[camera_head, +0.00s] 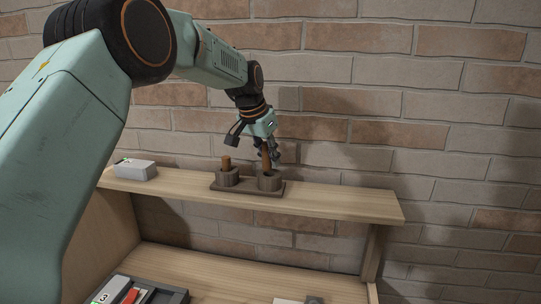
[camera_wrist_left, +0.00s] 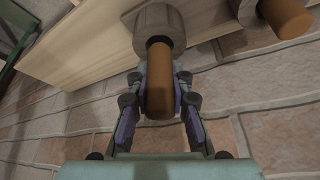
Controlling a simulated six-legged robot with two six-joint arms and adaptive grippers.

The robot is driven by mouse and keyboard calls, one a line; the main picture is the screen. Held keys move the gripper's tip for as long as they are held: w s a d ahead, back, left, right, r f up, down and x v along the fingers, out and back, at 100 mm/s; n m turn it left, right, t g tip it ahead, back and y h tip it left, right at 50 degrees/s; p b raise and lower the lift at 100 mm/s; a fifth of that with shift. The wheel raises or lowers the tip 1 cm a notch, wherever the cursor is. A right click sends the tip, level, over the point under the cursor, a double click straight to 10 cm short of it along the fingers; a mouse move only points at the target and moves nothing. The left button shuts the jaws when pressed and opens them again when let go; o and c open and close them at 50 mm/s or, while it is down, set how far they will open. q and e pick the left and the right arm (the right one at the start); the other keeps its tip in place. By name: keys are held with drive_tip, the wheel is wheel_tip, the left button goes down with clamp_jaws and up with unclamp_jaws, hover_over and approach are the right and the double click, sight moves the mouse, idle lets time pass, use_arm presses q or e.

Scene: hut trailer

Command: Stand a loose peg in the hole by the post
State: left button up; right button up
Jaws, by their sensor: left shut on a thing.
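A dark wooden base (camera_head: 248,193) on the upper shelf bears two round wooden holders. A brown peg stands upright as a post (camera_head: 226,163) in the left holder (camera_head: 228,178); it shows at the top right of the left wrist view (camera_wrist_left: 285,16). My left gripper (camera_head: 269,156) is above the right holder (camera_head: 270,184), its fingers shut on the loose brown peg (camera_head: 266,159). In the left wrist view the peg (camera_wrist_left: 159,85) lies between the fingers and points at the holder (camera_wrist_left: 158,20). Its lower end meets the holder's opening; I cannot tell how deep. My right gripper is out of view.
A grey-white box (camera_head: 135,170) sits at the left of the upper shelf (camera_head: 335,199). The shelf's right part is bare. A dark tray (camera_head: 176,297) with a red item is on the lower surface. A brick wall stands close behind.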

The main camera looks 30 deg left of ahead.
use_arm(q)
drive_tip(key=shift+w+d+f, duration=0.1)
drive_tip(key=shift+w+f, duration=0.2)
drive_tip(key=shift+w, duration=0.2)
drive_tip(key=shift+s+r, duration=0.15)
drive_tip(key=shift+s, duration=0.1)
drive_tip(key=shift+s+r+p, duration=0.15)
drive_tip(key=shift+s+p, duration=0.05)
drive_tip(key=shift+p, duration=0.2)
drive_tip(key=shift+w, duration=0.1)
drive_tip(key=shift+w+f, duration=0.3)
drive_tip(key=shift+w, duration=0.05)
drive_tip(key=shift+s+r, duration=0.15)
drive_tip(key=shift+s, duration=0.1)
drive_tip(key=shift+r+p, duration=0.1)
drive_tip(key=shift+p, duration=0.3)
drive_tip(key=shift+w+f, duration=0.2)
drive_tip(key=shift+w, duration=0.2)
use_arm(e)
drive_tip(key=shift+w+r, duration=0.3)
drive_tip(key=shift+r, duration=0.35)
